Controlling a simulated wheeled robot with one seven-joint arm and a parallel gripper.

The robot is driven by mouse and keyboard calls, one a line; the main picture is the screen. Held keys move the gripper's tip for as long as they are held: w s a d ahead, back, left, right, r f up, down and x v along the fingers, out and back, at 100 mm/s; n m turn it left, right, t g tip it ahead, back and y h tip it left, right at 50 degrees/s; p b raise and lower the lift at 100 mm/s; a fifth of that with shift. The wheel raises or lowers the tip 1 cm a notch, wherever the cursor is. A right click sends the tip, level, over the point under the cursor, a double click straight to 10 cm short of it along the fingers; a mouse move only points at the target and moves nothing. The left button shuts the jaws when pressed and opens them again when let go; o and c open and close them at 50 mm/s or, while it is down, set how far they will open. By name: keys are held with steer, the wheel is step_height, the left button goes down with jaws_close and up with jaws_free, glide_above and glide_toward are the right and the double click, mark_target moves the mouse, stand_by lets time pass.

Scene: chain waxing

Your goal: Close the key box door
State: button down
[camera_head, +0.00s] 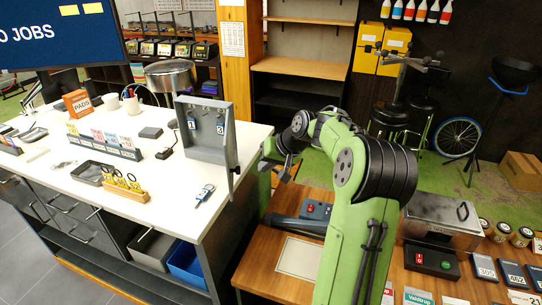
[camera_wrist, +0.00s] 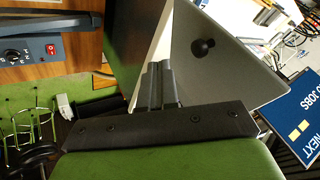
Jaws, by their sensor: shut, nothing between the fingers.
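The grey key box (camera_head: 202,138) stands on the white workbench, its front open with numbered key tags hanging inside. Its door (camera_head: 231,152) is swung open on the box's right side, seen nearly edge-on. In the wrist view the door (camera_wrist: 228,68) is a grey panel with a round black knob (camera_wrist: 203,46). My gripper (camera_head: 280,165) is to the right of the door, partly hidden by my arm. In the wrist view its fingers (camera_wrist: 161,82) are together and empty, close beside the door panel; I cannot tell whether they touch it.
A key with a blue tag (camera_head: 205,194) lies on the white workbench (camera_head: 165,205) in front of the box. A wooden holder (camera_head: 125,186) and card rack (camera_head: 104,145) stand left. A wooden table (camera_head: 262,262) carries a grey device (camera_head: 315,212) and a metal box (camera_head: 440,215).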

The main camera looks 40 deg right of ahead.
steer(key=shift+w+a+f+p, duration=0.25)
steer(key=shift+w+a+f, duration=0.05)
steer(key=shift+w+a, duration=0.55)
steer(key=shift+w+a+f+p, duration=0.25)
steer(key=shift+w+a+f, duration=0.05)
steer(key=shift+w+a, duration=0.55)
steer(key=shift+s, duration=0.1)
